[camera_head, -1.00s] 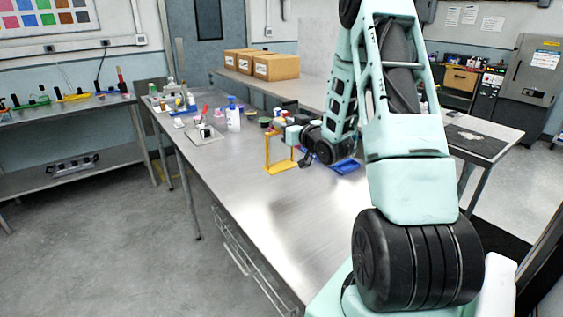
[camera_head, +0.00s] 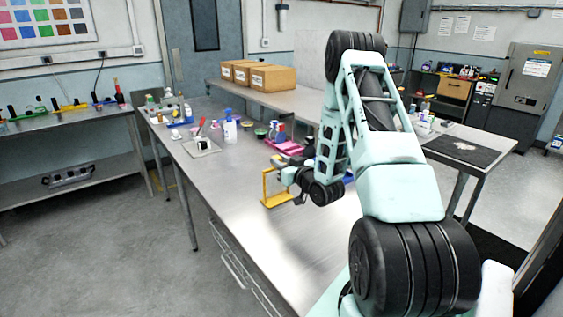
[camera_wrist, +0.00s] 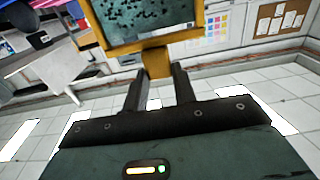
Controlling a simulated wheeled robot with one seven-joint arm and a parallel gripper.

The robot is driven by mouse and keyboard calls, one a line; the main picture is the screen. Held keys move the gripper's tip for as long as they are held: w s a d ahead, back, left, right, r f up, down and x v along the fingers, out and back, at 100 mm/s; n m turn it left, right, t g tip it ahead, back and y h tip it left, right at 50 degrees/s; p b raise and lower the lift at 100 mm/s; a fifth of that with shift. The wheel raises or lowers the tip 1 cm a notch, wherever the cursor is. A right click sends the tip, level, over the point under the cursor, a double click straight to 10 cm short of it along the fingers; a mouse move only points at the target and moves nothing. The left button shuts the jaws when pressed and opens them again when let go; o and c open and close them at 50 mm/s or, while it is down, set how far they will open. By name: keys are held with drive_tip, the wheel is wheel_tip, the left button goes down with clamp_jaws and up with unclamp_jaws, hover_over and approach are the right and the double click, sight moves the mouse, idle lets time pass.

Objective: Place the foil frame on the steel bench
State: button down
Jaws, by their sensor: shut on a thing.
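The foil frame (camera_head: 265,189) is a yellow-orange open frame held in my gripper (camera_head: 290,177), just above or at the surface of the steel bench (camera_head: 245,222); I cannot tell whether it touches. In the wrist view the two dark fingers of my gripper (camera_wrist: 160,88) are closed on the frame's yellow tab, and the frame (camera_wrist: 157,58) spans the top of the picture around a speckled grey-green sheet. The frame stands upright in the head view. My arm hides part of the bench to the right.
The near-left part of the bench is clear. Farther back stand a blue-and-white bottle (camera_head: 230,127), a small tray (camera_head: 201,147) and pink items (camera_head: 285,148). Cardboard boxes (camera_head: 272,77) rest on the rear table. A side bench (camera_head: 75,117) stands at left.

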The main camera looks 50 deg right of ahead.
drive_tip(key=shift+f, duration=0.2)
drive_tip(key=c, duration=1.1)
unclamp_jaws()
drive_tip(key=shift+c, duration=0.2)
drive_tip(key=shift+r, duration=0.2)
